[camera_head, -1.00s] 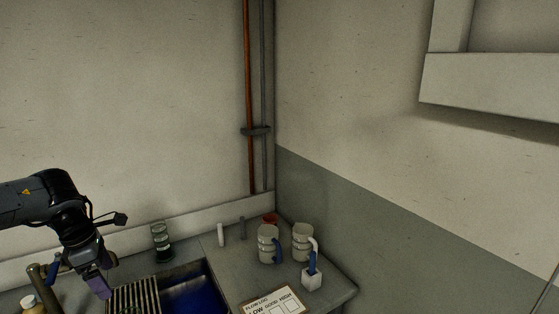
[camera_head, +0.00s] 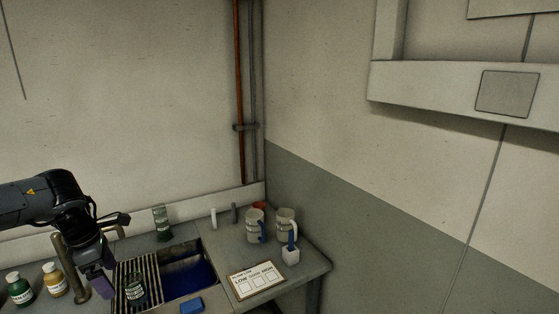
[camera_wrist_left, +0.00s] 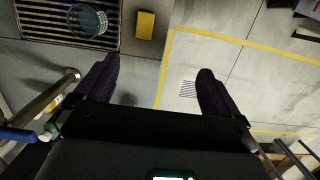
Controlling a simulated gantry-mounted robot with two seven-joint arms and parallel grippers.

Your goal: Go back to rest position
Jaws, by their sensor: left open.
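My left arm comes in from the left in the head view. Its dark gripper (camera_head: 98,284) points down over the sink counter, just left of the slatted drain grate (camera_head: 150,268) and beside the tap (camera_head: 68,268). In the left wrist view the two fingers of this gripper (camera_wrist_left: 158,72) stand wide apart with nothing between them. The floor and the counter's front edge show below them. My right gripper is in neither view.
A glass (camera_head: 136,290) stands on the grate, another glass (camera_head: 162,224) behind. Green (camera_head: 19,290) and yellow (camera_head: 54,280) bottles are left. Mugs (camera_head: 255,226) and a card (camera_head: 256,280) are right. The wrist view shows a yellow block (camera_wrist_left: 145,25).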

